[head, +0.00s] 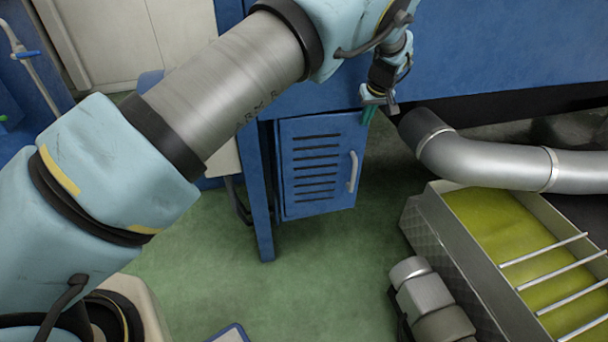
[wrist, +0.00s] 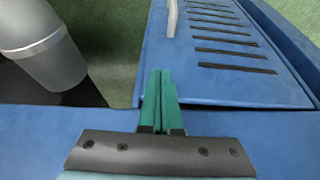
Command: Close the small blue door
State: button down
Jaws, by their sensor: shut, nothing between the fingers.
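The small blue door (head: 328,190) hangs under the blue machine, with dark louvre slots and a pale upright handle (head: 352,171) near its right edge. In the wrist view the door (wrist: 215,85) fills the upper right, and its handle (wrist: 172,18) shows at the top. I cannot tell exactly how far it stands open. My gripper (head: 368,114) is at the door's upper right corner. Its green fingers (wrist: 160,75) are together and empty, beside the door's handle-side edge. Whether they touch the door is unclear.
A thick silver pipe (head: 480,160) runs close to the right of my gripper. Below it stand a metal trough (head: 432,222) of yellow-green liquid with bars across and a grey motor (head: 425,295). The blue machine body (head: 480,50) is above. Green floor (head: 310,265) lies clear before the door.

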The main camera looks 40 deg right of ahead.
jog(key=shift+w+d+n, duration=0.3)
jog(key=shift+w+d, duration=0.05)
jog(key=shift+w, duration=0.3)
jog(key=shift+w+d+n, duration=0.3)
jog(key=shift+w+d, duration=0.05)
jog(key=shift+w, duration=0.45)
jog(key=shift+w+y, duration=0.15)
jog(key=shift+y, duration=0.15)
